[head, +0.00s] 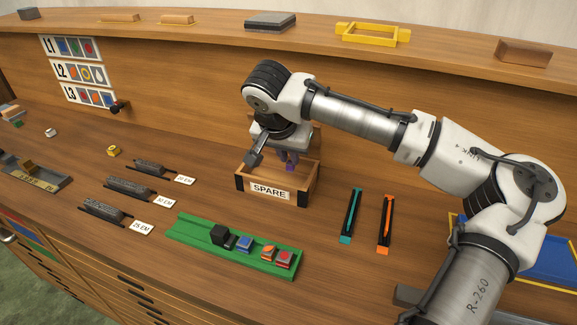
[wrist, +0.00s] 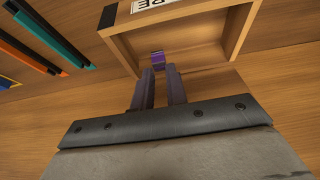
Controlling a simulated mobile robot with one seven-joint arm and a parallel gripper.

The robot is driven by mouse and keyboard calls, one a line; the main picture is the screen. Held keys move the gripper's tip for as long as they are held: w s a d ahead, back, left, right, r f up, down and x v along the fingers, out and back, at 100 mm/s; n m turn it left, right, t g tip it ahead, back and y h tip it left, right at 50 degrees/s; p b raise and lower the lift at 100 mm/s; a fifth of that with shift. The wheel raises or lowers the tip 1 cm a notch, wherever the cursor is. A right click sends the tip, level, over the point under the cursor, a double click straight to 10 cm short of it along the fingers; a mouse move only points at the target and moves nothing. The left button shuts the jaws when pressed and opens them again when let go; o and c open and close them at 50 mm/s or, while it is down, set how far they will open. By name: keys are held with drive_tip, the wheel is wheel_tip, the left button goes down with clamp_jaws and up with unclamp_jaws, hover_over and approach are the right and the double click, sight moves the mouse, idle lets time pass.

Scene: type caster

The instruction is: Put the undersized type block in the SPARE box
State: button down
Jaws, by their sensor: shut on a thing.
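My gripper (head: 288,158) is over the open wooden SPARE box (head: 270,191), in the middle of the head view. It is shut on a small purple block (head: 291,168). In the wrist view the purple block (wrist: 158,58) sits between the tips of my two dark fingers (wrist: 160,72), within the outline of the box (wrist: 122,42). I cannot tell how far the block is above the box floor. The box's front wall hides part of its inside in the head view; the part seen in the wrist view looks empty.
A green tray (head: 190,232) in front holds several blocks, black, blue, orange and red. Teal (head: 350,216) and orange (head: 386,223) tools lie right of the box. Dark type rows with cards, one marked 25 EM (head: 142,227), lie left. A shelf (head: 200,28) runs along the back.

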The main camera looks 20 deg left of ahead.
sight(288, 170)
drive_tip(key=shift+f, duration=2.05)
drive_tip(key=shift+f, duration=0.1)
drive_tip(key=shift+f, duration=0.15)
drive_tip(key=c, duration=1.4)
unclamp_jaws()
drive_tip(key=b+v, duration=0.1)
drive_tip(key=v, duration=1.1)
drive_tip(key=shift+r, duration=0.25)
